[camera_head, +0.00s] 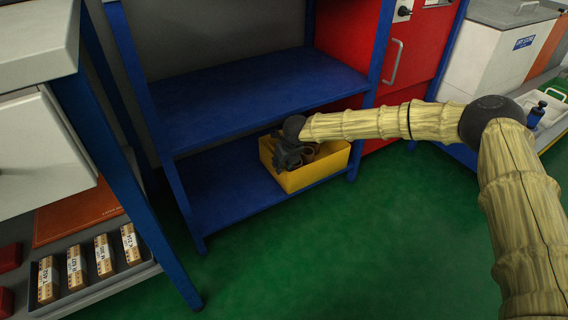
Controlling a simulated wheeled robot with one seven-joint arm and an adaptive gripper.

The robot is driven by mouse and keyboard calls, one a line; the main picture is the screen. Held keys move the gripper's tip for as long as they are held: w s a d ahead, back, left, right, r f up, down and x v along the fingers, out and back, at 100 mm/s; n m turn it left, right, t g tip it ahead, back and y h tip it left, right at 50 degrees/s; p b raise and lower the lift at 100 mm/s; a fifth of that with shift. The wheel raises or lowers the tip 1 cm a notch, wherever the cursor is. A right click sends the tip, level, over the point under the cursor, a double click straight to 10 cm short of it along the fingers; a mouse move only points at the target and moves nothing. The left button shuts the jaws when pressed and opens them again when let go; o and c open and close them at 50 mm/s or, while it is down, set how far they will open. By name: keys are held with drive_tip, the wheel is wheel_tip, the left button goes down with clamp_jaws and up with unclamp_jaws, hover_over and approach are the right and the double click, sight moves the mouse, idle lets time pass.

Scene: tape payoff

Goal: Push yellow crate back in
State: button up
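The yellow crate (316,171) sits on the lower shelf (226,187) of the blue rack, at its right end. Its front corner reaches to about the shelf's front edge, and it sits at a slight angle. Round brownish items (311,153) show inside it. My gripper (287,158) is dark and is at the crate's left part, over or in its opening. My arm comes in from the right and hides part of the crate's rim and back. The fingers are small and dark here, so I cannot tell whether they touch the crate or are open.
The upper blue shelf (245,96) is bare and lies above the crate. A blue rack post stands just right of the crate, before a red cabinet (414,50). A workbench with a drawer (40,155) and boxed items is at left. Green floor (330,250) in front is clear.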

drive_tip(key=b, duration=0.4)
hover_over(279, 182)
drive_tip(key=shift+w+a+f, duration=0.1)
drive_tip(key=shift+w+f, duration=0.05)
drive_tip(key=shift+f, duration=1.5)
drive_tip(key=shift+w+f, duration=0.15)
drive_tip(key=shift+f, duration=1.5)
clamp_jaws()
